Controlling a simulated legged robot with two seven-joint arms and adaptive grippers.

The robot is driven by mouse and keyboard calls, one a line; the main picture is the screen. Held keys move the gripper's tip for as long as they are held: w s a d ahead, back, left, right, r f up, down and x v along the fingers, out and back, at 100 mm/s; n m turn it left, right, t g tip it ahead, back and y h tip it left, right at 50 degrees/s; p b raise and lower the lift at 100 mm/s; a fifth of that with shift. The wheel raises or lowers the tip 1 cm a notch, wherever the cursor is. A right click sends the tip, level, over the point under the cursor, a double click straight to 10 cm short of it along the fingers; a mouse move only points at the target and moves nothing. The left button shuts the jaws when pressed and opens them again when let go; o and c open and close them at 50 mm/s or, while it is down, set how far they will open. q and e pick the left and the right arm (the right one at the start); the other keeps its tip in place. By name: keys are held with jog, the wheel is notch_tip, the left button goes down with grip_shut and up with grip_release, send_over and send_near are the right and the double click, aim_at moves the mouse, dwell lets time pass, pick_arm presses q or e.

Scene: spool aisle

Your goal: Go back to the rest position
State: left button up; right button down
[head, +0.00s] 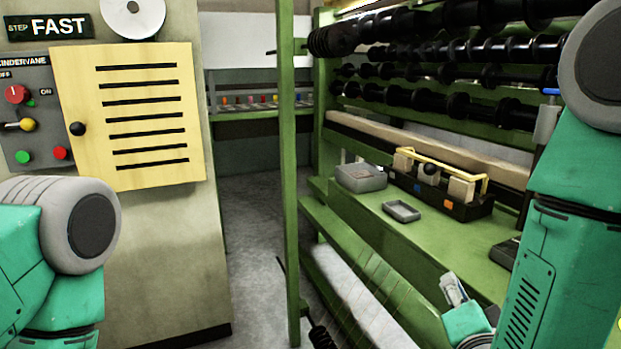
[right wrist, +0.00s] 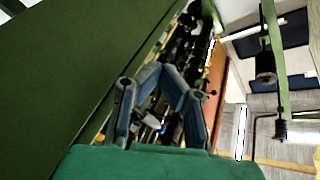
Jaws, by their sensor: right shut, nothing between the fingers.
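My right arm comes down the right side of the head view, and its teal wrist shows low at the right. My right gripper (head: 454,289) shows small and partly cut by the arm, in front of the green machine shelf (head: 372,222). In the right wrist view its grey-blue fingers (right wrist: 163,74) lean together and are shut, with nothing between them. My left arm shows at the left edge of the head view, and its gripper is out of view.
A grey tray (head: 402,211), a grey box (head: 361,178) and a black caddy with a yellow handle (head: 438,190) stand on the shelf. A green post (head: 288,170) rises mid-view. A cabinet with a yellow door (head: 130,117) stands left. Grey floor (head: 255,240) is clear between.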

jog(key=s+d+f+n+g+y, duration=0.15)
jog(key=s+f+n+g, duration=0.4)
jog(key=s+f, duration=0.6)
jog(key=s+d+f+n+g+y, duration=0.15)
jog(key=s+f+n+g, duration=0.4)
jog(key=f, duration=1.05)
jog(key=s+d+f+g, duration=0.1)
jog(key=s+f+g, duration=0.15)
jog(key=s, duration=0.25)
jog(key=s+d+f+g, duration=0.1)
jog(key=s+f+g, duration=0.1)
jog(key=s+g, duration=0.3)
pick_arm(q)
notch_tip(320, 180, up, 14)
jog(key=p, duration=1.4)
jog(key=shift+a, duration=0.15)
pick_arm(e)
notch_tip(320, 180, up, 14)
jog(key=s+n+t, duration=0.1)
jog(key=shift+s+r+h, duration=0.15)
jog(key=shift+r+h, duration=0.05)
jog(key=shift+h, duration=0.2)
pick_arm(q)
jog(key=shift+f, duration=0.1)
